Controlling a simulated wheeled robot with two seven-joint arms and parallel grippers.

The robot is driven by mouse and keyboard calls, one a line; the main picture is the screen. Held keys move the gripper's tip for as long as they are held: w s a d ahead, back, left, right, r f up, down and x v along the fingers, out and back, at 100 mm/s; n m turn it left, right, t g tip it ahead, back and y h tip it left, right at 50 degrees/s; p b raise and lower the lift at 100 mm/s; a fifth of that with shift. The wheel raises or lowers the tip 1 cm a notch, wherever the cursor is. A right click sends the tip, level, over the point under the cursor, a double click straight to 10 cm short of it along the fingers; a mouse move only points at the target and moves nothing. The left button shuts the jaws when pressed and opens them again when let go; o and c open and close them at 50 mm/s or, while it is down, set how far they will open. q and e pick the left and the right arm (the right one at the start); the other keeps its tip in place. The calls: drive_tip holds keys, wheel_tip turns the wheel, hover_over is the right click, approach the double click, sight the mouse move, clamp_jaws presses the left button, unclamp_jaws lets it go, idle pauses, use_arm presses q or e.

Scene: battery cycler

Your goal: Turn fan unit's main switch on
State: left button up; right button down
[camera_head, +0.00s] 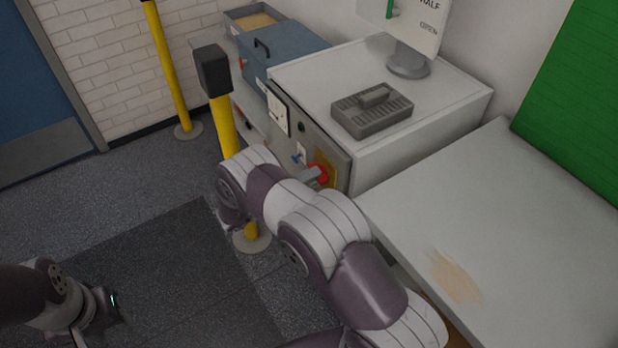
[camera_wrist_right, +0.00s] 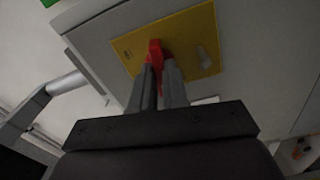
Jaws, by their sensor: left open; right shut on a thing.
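The main switch is a red handle (camera_head: 319,172) on a yellow plate (camera_head: 328,166) on the front panel of the white and grey cabinet (camera_head: 424,124). In the right wrist view the red handle (camera_wrist_right: 155,50) stands out from the yellow plate (camera_wrist_right: 196,35). My right gripper (camera_head: 310,174) is at the handle. In the wrist view its fingers (camera_wrist_right: 160,72) are shut on the handle, hiding its lower part. My left gripper (camera_head: 112,312) is open and empty at the lower left, far from the cabinet and partly cut off by the frame.
A grey vented block (camera_head: 372,109) and a sign on a round base (camera_head: 408,62) stand on the cabinet. A blue box (camera_head: 283,50) sits beyond it. A yellow post (camera_head: 225,125) stands near the panel, close to my right arm. A white table (camera_head: 530,235) is at right.

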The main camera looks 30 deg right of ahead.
drive_tip(key=shift+m+b, duration=2.45)
drive_tip(key=shift+m, duration=5.65)
drive_tip(key=c, duration=1.1)
unclamp_jaws()
drive_tip(key=shift+c, duration=0.2)
drive_tip(key=s+a+b, duration=0.1)
drive_tip(key=a, duration=1.1)
drive_tip(key=shift+a, duration=0.4)
